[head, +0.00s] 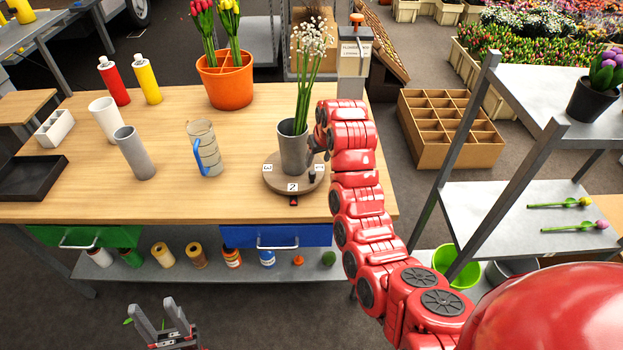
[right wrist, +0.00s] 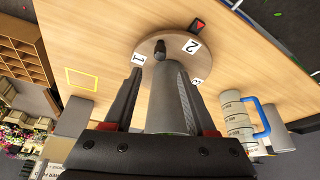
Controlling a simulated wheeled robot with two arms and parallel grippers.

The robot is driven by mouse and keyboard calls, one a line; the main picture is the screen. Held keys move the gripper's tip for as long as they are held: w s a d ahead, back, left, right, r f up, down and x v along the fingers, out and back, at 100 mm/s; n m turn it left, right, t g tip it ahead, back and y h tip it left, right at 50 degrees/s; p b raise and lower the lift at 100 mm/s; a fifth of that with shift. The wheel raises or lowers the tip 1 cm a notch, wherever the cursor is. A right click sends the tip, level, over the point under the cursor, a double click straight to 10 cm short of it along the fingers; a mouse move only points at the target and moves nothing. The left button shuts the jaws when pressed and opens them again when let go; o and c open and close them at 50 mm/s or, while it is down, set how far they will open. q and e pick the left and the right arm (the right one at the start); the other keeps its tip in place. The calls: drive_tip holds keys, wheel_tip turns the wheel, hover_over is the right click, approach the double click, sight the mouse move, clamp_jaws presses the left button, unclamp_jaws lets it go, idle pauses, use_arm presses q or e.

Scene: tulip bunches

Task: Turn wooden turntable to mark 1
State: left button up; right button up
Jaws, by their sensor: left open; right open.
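The round wooden turntable (head: 279,189) sits near the front right of the table. Its label 2 (head: 292,187) faces the red-and-black pointer (head: 293,201) on the table. In the right wrist view, label 1 (right wrist: 139,59) and label 3 (right wrist: 196,81) show on either side, and the pointer (right wrist: 198,25) is beside label 2. A dark peg (head: 312,177) stands on the turntable. A grey vase (head: 292,150) with white flowers stands on it. My right gripper (right wrist: 160,85) is open, the vase showing between its fingers; contact cannot be told.
A blue-handled measuring jug (head: 205,150), a grey cylinder (head: 134,153) and an orange tulip pot (head: 225,82) stand left of the turntable. A dispenser (head: 353,65) is behind it. A metal shelf (head: 520,215) stands right. The table front between jug and turntable is clear.

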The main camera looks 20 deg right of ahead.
sight(312, 173)
drive_tip(key=p+x, duration=0.3)
drive_tip(key=x, duration=0.6)
drive_tip(key=shift+w+f, duration=0.5)
drive_tip(key=shift+f, duration=0.5)
clamp_jaws()
idle(0.7)
